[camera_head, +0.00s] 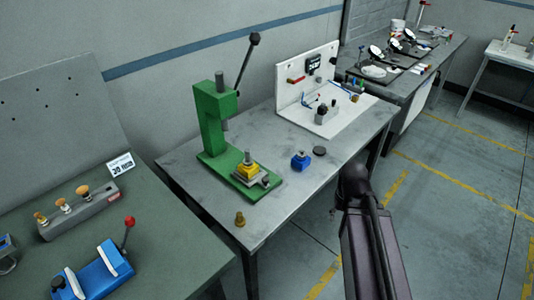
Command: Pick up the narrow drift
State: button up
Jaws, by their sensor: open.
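A grey rack (82,213) on the green-topped bench at the left holds three upright pieces with brass or orange heads of different sizes. The left piece (40,218) has the smallest-looking head, the middle piece (63,205) a somewhat wider one, and the right piece (83,191) the widest. The left one looks like the narrow drift, but I cannot read a label for it. A separate small brass piece (240,219) stands on the front of the grey bench. My arm rises from the bottom right, away from the rack; my gripper is not visible.
A green lever press (212,122) with a yellow block (248,171) under it stands on the grey bench (283,203). A blue block (300,161) and dark disc (320,151) lie nearby. A blue fixture (93,272) with a red-knobbed lever sits before the rack. The right-hand floor is clear.

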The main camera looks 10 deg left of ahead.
aim_at(248, 158)
jog(key=z, duration=0.45)
jog(key=k, duration=1.25)
jog(key=u, duration=0.45)
jog(key=i, duration=1)
